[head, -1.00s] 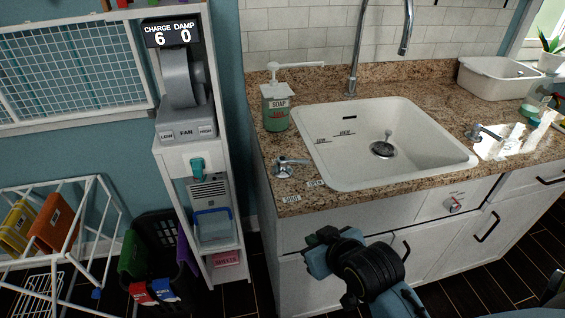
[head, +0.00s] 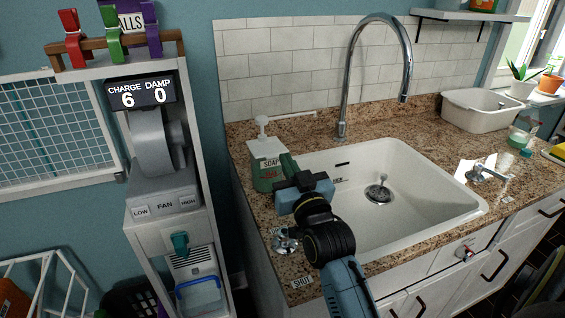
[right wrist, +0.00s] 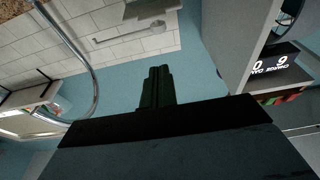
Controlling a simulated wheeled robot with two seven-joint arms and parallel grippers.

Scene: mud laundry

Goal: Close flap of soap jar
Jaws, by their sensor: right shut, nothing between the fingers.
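The soap jar (head: 266,178) is a green bottle labelled SOAP with a white top and a white pump (head: 262,124). It stands upright on the counter at the sink's back left corner. Its pump spout also shows in the right wrist view (right wrist: 130,33). I cannot tell clearly how the flap on its top stands. My right gripper (head: 289,164) is shut and empty, with its green fingers close to the jar's right side. Touching or apart cannot be told. The shut fingers show in the right wrist view (right wrist: 157,80). My left gripper is not in view.
The white sink (head: 400,222) lies right of the jar, with a tall curved faucet (head: 342,110) behind it. A small chrome tap (head: 285,240) is in front of the jar. The FAN shelf unit (head: 165,204) stands left. A white basin (head: 482,112) is at the back right.

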